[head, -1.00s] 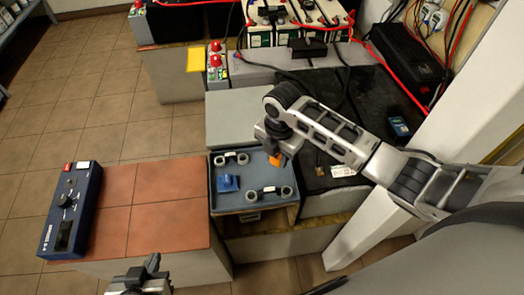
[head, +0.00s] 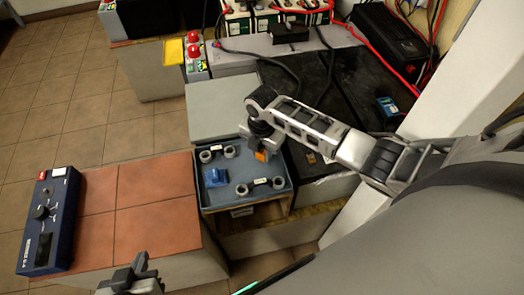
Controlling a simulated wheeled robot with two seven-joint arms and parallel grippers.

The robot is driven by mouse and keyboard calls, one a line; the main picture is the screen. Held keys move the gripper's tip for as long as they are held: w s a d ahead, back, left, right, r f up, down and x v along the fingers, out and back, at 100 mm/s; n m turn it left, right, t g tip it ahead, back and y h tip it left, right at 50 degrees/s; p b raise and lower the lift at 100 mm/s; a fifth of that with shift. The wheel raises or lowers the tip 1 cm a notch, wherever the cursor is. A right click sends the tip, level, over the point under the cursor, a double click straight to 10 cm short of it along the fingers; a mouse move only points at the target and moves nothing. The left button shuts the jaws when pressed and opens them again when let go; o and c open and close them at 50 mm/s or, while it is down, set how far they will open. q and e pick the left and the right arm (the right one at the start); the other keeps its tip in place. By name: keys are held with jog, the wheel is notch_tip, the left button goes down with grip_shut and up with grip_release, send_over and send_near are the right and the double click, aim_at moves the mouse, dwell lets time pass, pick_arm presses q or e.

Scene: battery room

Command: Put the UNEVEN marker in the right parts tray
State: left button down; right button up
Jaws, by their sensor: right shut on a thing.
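My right gripper (head: 261,151) reaches in from the right over the back right part of the blue-grey parts tray (head: 221,203). It is shut on a small orange piece (head: 262,155); any marking on it is too small to read. I cannot tell whether the piece touches the tray floor. In the tray lie a blue part (head: 215,177) and two dark bars with grey ring ends, one at the back (head: 217,153) and one at the front (head: 260,185). My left gripper (head: 133,277) is low in the view, in front of the red-tiled top; its finger opening is unclear.
A blue control box (head: 48,222) stands on the left of the red-tiled top (head: 144,206). A bare grey surface (head: 222,108) lies behind the tray. The dark bench (head: 310,92) to the right carries cables, a small blue box (head: 389,107) and a small brown item (head: 310,157).

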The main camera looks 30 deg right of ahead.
jog(key=shift+f, duration=0.15)
pick_arm(q)
jog(key=shift+a+f, duration=0.1)
jog(key=shift+f, duration=0.1)
pick_arm(e)
jog(key=o, duration=0.9)
jog(key=shift+o, duration=0.2)
